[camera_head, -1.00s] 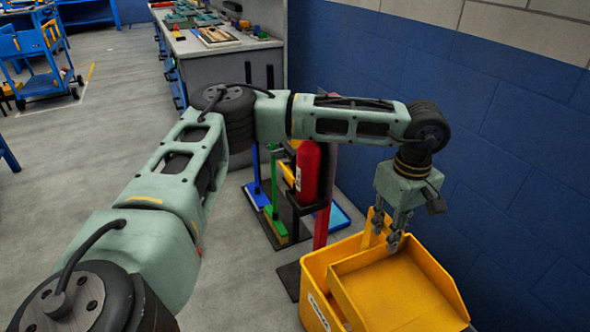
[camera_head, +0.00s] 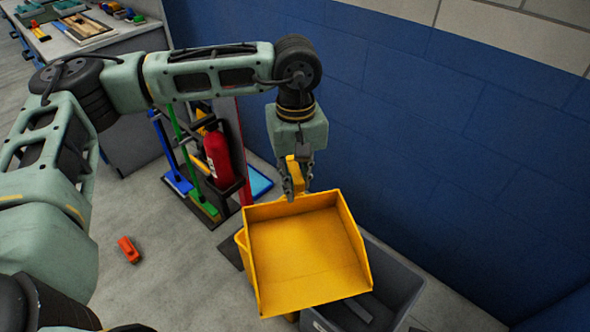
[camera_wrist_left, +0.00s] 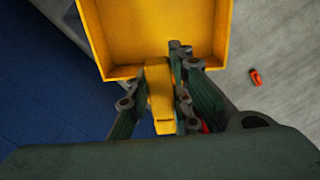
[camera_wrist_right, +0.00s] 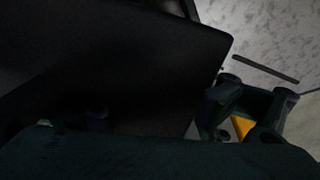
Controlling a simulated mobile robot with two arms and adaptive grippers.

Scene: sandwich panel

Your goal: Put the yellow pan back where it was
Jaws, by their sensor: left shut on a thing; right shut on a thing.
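The yellow pan (camera_head: 305,250) is a wide, open, shallow scoop, seen from above in the head view. My left gripper (camera_head: 297,185) is shut on its upright handle at the pan's back edge. In the left wrist view the handle (camera_wrist_left: 160,98) lies between the fingers of that gripper (camera_wrist_left: 180,110), and the pan's back wall (camera_wrist_left: 130,70) shows beyond it. My right gripper (camera_wrist_right: 242,112) shows only in the dark right wrist view. It is shut on a small yellow thing (camera_wrist_right: 242,126), mostly hidden.
A grey bin (camera_head: 405,285) stands under and right of the pan. A yellow edge (camera_head: 240,245), partly hidden, shows at its left. Brooms (camera_head: 175,150) and a red fire extinguisher (camera_head: 218,158) stand behind. An orange object (camera_head: 129,250) lies on open floor. A blue wall (camera_head: 440,150) bounds the right.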

